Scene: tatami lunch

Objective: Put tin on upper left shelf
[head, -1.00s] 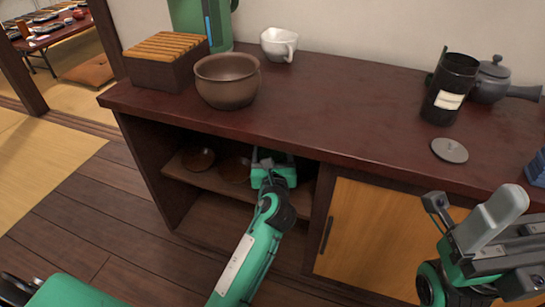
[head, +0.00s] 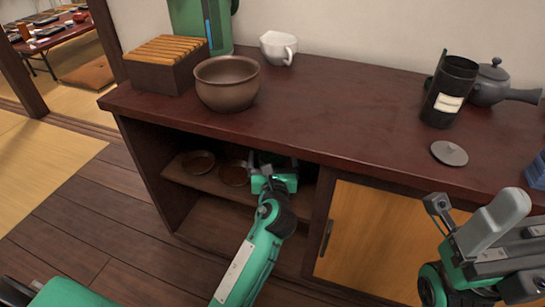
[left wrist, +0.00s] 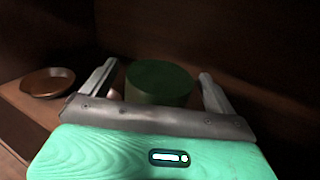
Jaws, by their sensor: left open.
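A dark green round tin (left wrist: 160,83) stands upright on the upper left shelf (head: 213,185) of the cabinet. It shows in the left wrist view between the two fingers of my left gripper (left wrist: 158,88). The fingers are apart, one on each side of the tin, with gaps visible. In the head view my left gripper (head: 272,165) reaches into the open compartment, and its fingers and the tin are mostly in shadow.
Two brown dishes (head: 198,163) (head: 235,173) lie on the shelf left of my gripper. The counter (head: 330,120) above holds a brown pot (head: 228,84), a white cup (head: 278,47), a black canister (head: 449,91) and a teapot (head: 491,85). A sliding door (head: 375,240) covers the right side.

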